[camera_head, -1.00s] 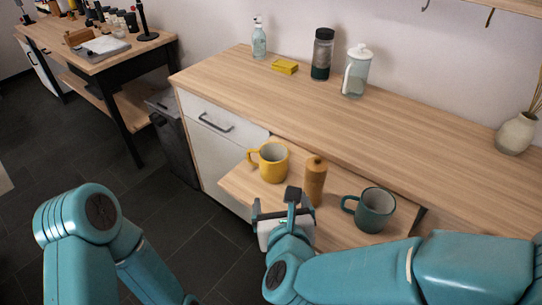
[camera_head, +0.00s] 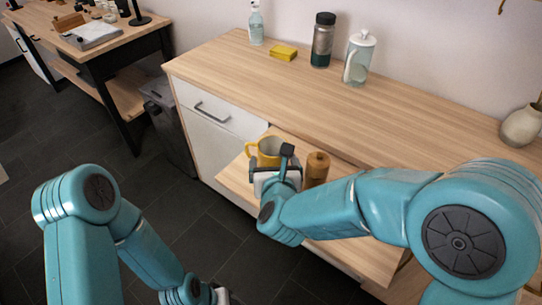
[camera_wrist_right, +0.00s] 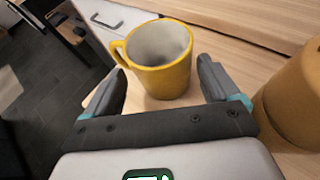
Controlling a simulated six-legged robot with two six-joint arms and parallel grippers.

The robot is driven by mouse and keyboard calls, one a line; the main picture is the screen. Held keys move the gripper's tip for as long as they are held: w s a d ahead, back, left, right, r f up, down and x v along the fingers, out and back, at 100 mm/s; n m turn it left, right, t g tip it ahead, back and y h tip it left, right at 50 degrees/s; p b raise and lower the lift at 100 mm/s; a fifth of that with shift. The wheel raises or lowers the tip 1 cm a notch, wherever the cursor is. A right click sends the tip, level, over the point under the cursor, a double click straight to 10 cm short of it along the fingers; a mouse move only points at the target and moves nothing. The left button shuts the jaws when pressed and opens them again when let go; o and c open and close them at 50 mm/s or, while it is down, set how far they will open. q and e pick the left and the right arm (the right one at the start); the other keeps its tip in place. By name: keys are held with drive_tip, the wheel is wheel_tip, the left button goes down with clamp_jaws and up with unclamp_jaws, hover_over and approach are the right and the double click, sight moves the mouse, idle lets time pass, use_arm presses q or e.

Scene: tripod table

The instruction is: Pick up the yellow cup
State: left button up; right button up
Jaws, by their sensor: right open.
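The yellow cup (camera_head: 267,147) stands upright on the low wooden shelf, partly hidden by my right gripper in the head view. In the right wrist view the yellow cup (camera_wrist_right: 160,75) shows its grey inside, with its handle on the left. My right gripper (camera_head: 273,167) is open and empty. Its fingers (camera_wrist_right: 163,88) point at the cup from either side of its near face, and the left finger is close to the handle. Whether they touch it I cannot tell. My left gripper (camera_head: 216,294) shows only partly at the bottom edge.
A brown wooden bottle or mill (camera_head: 317,168) stands just right of the cup; it looms at the right in the wrist view (camera_wrist_right: 296,100). The counter (camera_head: 300,88) behind holds a yellow sponge (camera_head: 283,52), a dark jar (camera_head: 322,40) and a white-lidded press (camera_head: 358,60).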

sight(272, 148)
drive_tip(key=p+x, duration=0.1)
drive_tip(key=x, duration=0.4)
drive_tip(key=shift+w, duration=0.3)
drive_tip(key=c, duration=0.9)
drive_tip(key=shift+r, duration=0.15)
wheel_tip(272, 148, up, 20)
drive_tip(key=p, duration=0.4)
